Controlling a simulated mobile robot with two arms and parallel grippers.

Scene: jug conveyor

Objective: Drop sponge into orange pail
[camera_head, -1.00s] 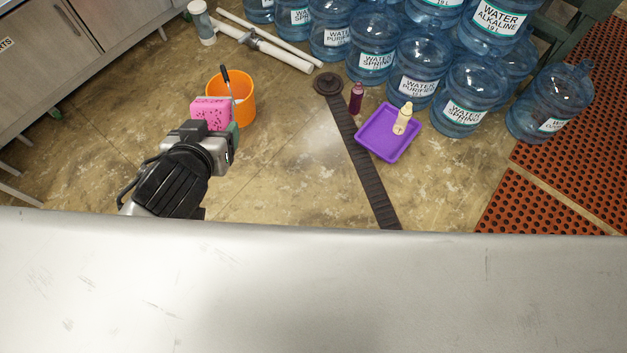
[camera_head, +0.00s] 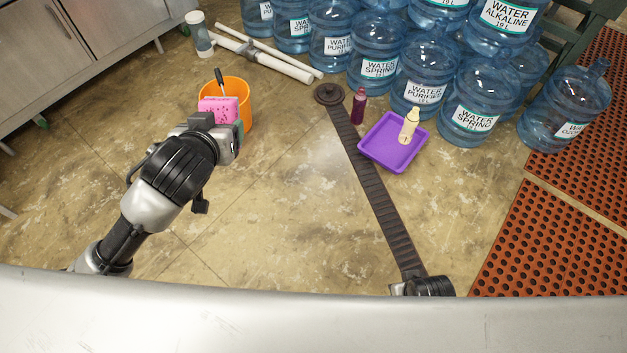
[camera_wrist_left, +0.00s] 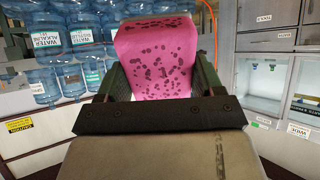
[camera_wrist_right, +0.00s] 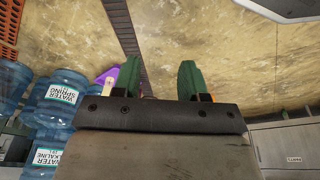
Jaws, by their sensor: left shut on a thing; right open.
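The pink sponge (camera_head: 219,107) with dark spots is held by my left gripper (camera_head: 226,125). In the left wrist view the sponge (camera_wrist_left: 155,60) is upright between the two green fingers, which are shut on it. In the head view the sponge overlaps the near left part of the orange pail (camera_head: 244,101) and hides some of its rim and wall. I cannot tell the sponge's height over the pail. A dark-handled tool (camera_head: 220,76) sticks up from the pail. My right gripper (camera_wrist_right: 158,80) is open and empty, with bare floor beyond its fingers.
A purple tray (camera_head: 368,154) with a cream bottle (camera_head: 409,126) is on the floor to the right, a dark red bottle (camera_head: 358,106) beside it. A dark strip (camera_head: 372,190) crosses the floor. Water jugs (camera_head: 374,59) stack behind. White pipes (camera_head: 275,65) lie behind the pail.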

